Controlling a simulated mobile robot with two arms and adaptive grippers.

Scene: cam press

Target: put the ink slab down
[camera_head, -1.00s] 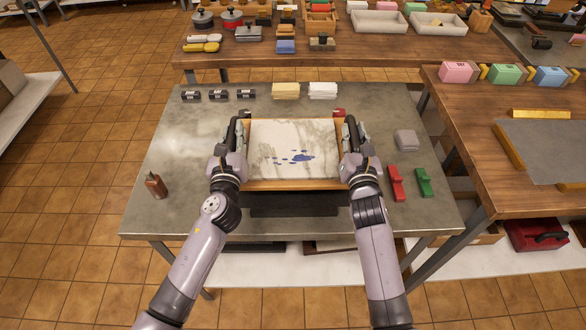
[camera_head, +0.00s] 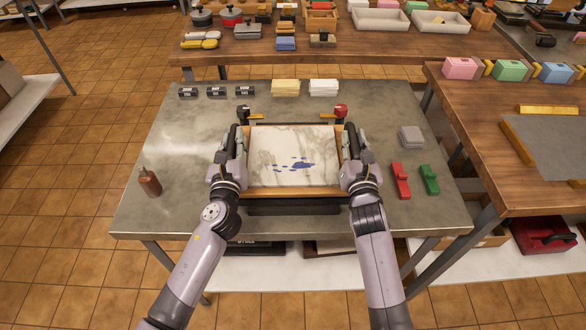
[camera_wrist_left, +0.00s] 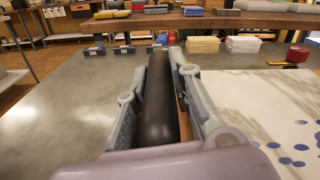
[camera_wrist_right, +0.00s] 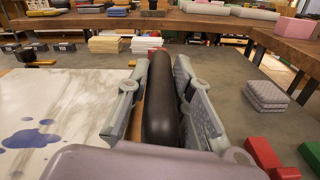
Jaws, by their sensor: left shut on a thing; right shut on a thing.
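The ink slab (camera_head: 290,145) is a pale marbled plate with blue ink spots, set in a wooden frame with dark handles on its left and right sides. My left gripper (camera_head: 232,143) is shut on the left dark handle (camera_wrist_left: 158,105). My right gripper (camera_head: 350,143) is shut on the right dark handle (camera_wrist_right: 159,105). The slab is level between both grippers, over the metal table (camera_head: 180,140). Whether its underside touches anything is hidden.
Paper stacks (camera_head: 324,88) and small black boxes (camera_head: 216,91) line the back. A brown bottle (camera_head: 150,182) stands left; red (camera_head: 400,181) and green (camera_head: 430,179) blocks and a grey pad stack (camera_head: 411,137) are right.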

